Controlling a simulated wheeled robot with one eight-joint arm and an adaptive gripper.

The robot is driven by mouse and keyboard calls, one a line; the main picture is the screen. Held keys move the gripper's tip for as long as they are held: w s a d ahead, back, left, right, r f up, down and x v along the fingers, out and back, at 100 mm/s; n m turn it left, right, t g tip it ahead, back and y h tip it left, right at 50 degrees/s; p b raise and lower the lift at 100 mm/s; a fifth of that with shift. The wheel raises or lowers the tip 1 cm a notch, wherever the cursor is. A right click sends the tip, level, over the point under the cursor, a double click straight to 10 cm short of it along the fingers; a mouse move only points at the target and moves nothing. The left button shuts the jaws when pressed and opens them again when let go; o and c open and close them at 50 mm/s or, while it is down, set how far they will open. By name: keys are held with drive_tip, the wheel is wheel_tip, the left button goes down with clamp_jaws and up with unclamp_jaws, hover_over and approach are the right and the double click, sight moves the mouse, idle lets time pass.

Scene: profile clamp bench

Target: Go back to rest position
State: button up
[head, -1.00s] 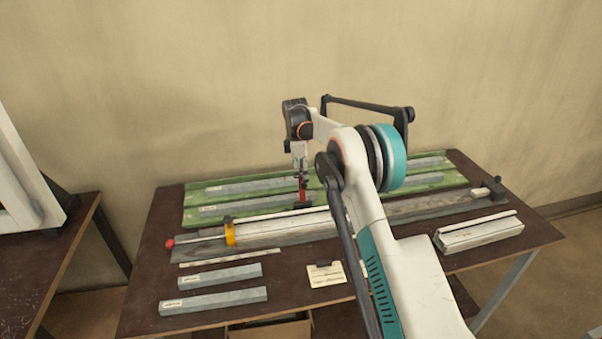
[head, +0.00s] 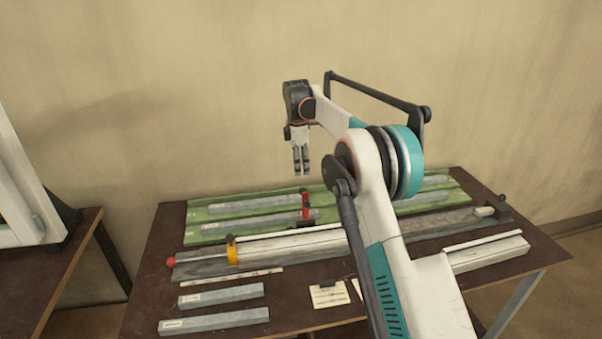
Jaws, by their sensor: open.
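My gripper (head: 302,172) hangs open and empty above the back of the bench, fingers pointing down. Below it, apart from it, a red and black clamp (head: 305,208) stands at the front edge of the green mat (head: 196,236). A long pale profile (head: 285,246) lies in the grey clamp fixture (head: 205,268). The fixture has a yellow collar (head: 233,255) and a red knob (head: 171,262) at its left end. My arm hides part of the fixture and mat.
Grey bars (head: 262,206) lie on the mat; two more (head: 215,320) lie at the bench's (head: 145,305) front left. A white strip (head: 232,276) and a note card (head: 328,295) lie in front of the fixture. A pale profile (head: 490,255) lies at the right. The wall (head: 200,80) stands behind.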

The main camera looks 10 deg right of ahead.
drive_tip(key=shift+r, duration=0.2)
drive_tip(key=s+r+m+t+b, duration=0.15)
drive_tip(key=s+r+m, duration=0.25)
drive_tip(key=s+r, duration=0.55)
drive_tip(key=s+r+m+t+b, duration=0.15)
drive_tip(key=s+r+m, duration=0.25)
drive_tip(key=s, duration=1)
drive_tip(key=s+f+m+t+b, duration=0.1)
drive_tip(key=s+f+m, duration=0.3)
drive_tip(key=s, duration=0.9)
drive_tip(key=s+f+m+t+b, duration=0.1)
drive_tip(key=s+f+m, duration=0.3)
drive_tip(key=s+f, duration=0.5)
drive_tip(key=s+t, duration=0.1)
drive_tip(key=s, duration=0.4)
drive_tip(key=shift+s+d+f+t+y, duration=0.2)
drive_tip(key=shift+d+t+y, duration=0.1)
drive_tip(key=shift+y, duration=0.1)
